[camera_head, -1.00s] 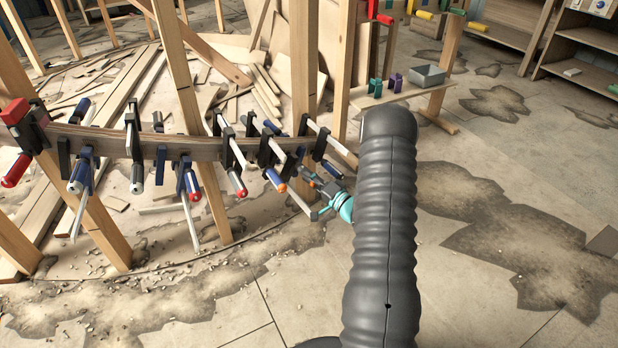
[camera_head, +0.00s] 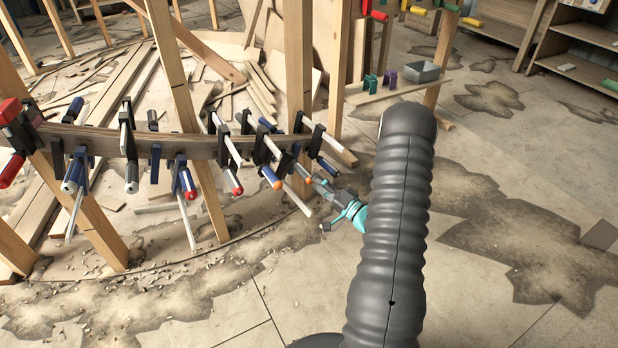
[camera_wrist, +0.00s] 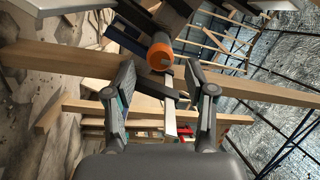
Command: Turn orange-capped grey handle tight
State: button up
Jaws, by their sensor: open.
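In the wrist view, an orange-capped handle (camera_wrist: 160,52) points toward me at top centre, its cap end near the fingertips. Its shaft behind the cap is mostly hidden. My gripper (camera_wrist: 160,76) is open, one finger on each side below the cap, and nothing is held. In the head view my gripper (camera_head: 328,202) is right of the clamp row, partly hidden by my arm. A dark blue handle with an orange cap (camera_head: 275,182) hangs left of it.
Several clamps with red, white and blue handles line the curved wooden stringer (camera_head: 200,147). Wooden posts (camera_head: 298,90) stand close behind. A low bench (camera_head: 385,93) with a grey bin (camera_head: 422,72) is farther back. The floor at right is open.

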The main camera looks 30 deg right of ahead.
jog(key=v, duration=0.5)
jog(key=shift+s+d, duration=0.1)
jog(key=shift+s, duration=0.2)
jog(key=v, duration=0.2)
jog(key=shift+s+f, duration=0.15)
jog(key=shift+s, duration=0.25)
dwell(0.4)
